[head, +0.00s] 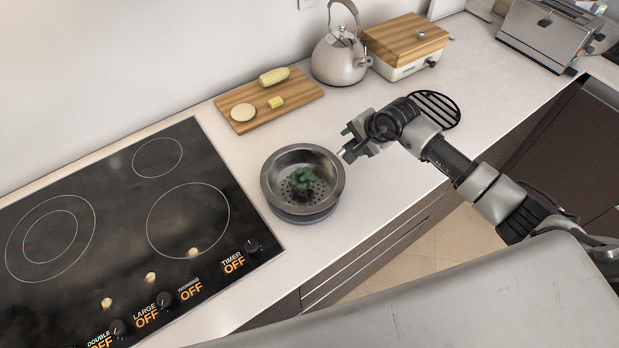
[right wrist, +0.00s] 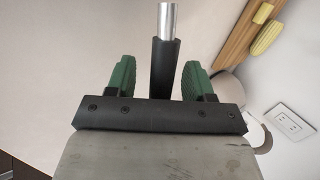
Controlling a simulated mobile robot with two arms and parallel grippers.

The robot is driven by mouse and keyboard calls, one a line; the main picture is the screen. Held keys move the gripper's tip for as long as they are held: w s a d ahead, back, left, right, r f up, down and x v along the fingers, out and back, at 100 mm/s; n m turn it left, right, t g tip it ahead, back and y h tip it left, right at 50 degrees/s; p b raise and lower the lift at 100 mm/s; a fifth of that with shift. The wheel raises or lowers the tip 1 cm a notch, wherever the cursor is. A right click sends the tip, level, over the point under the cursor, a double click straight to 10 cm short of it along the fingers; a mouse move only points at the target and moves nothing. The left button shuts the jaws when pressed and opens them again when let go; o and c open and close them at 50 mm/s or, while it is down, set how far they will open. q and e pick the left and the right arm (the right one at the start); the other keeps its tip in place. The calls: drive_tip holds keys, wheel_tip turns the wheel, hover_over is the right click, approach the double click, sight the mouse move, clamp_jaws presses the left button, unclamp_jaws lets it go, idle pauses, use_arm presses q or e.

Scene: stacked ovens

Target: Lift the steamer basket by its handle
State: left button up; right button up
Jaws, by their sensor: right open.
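The steamer basket (head: 269,184) is a round grey metal bowl with a perforated bottom, standing on the counter right of the hob. Dark green leafy food (head: 302,180) lies in it. My right gripper (head: 350,146) is just right of the basket's rim in the head view, open. In the right wrist view, a black handle (right wrist: 164,60) with a silver metal end stands between the two green finger pads, with a gap on each side. The gripper hides most of the handle in the head view. My left gripper is not in view.
A black hob (head: 110,225) with knobs lies left of the basket. Behind are a cutting board (head: 295,97) with food, a kettle (head: 338,62) and a wood-topped box (head: 405,40). A black round grate (head: 437,108) lies behind my right arm. The counter's front edge is close.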

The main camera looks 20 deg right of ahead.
clamp_jaws()
drive_tip(key=shift+r, duration=0.1)
